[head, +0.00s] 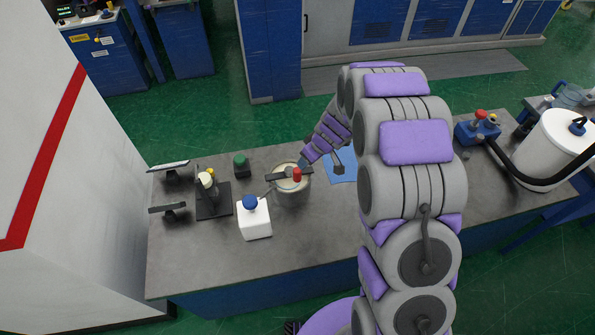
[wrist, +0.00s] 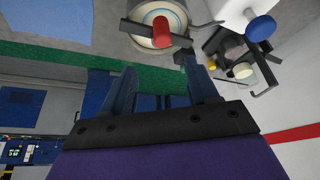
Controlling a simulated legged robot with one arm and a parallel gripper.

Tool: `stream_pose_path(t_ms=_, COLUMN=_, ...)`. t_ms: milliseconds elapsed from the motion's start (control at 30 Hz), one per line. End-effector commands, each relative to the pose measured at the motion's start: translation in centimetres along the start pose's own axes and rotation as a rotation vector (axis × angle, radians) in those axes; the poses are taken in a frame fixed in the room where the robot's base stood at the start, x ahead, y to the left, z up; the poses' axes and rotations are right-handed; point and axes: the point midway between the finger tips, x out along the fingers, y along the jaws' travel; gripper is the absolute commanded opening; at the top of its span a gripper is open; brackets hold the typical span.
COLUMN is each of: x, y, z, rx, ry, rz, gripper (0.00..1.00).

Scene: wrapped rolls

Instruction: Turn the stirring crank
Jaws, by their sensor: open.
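The stirring crank is a dark flat bar (head: 278,177) across the top of a round metal pot (head: 291,198) with pale contents. An upright red knob (head: 297,174) stands on the bar. In the wrist view the red knob (wrist: 169,32) and the bar (wrist: 137,28) show beyond my fingertips, at the top. My gripper (wrist: 158,68) is open, with nothing seen between its two blue-grey fingers. In the head view my gripper (head: 303,164) is at the pot's far right side, close to the knob. The exact gap to the knob is hard to tell.
A white bottle with a blue cap (head: 254,218) stands left of the pot. A black stand (head: 214,202) and a green-topped dark item (head: 241,165) are farther left. A blue mat (head: 342,172) lies right of the pot. The grey table (head: 290,250) is clear in front.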

Motion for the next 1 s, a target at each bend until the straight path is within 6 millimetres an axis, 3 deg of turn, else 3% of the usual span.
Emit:
stream_pose_path(t_ms=300, x=4.8, y=-0.5, z=-0.2, rx=-0.004, ry=-0.006, rz=-0.001, gripper=0.59)
stream_pose_path(t_ms=1000, x=13.3, y=-0.3, z=-0.1, rx=-0.004, ry=-0.005, rz=0.001, gripper=0.59)
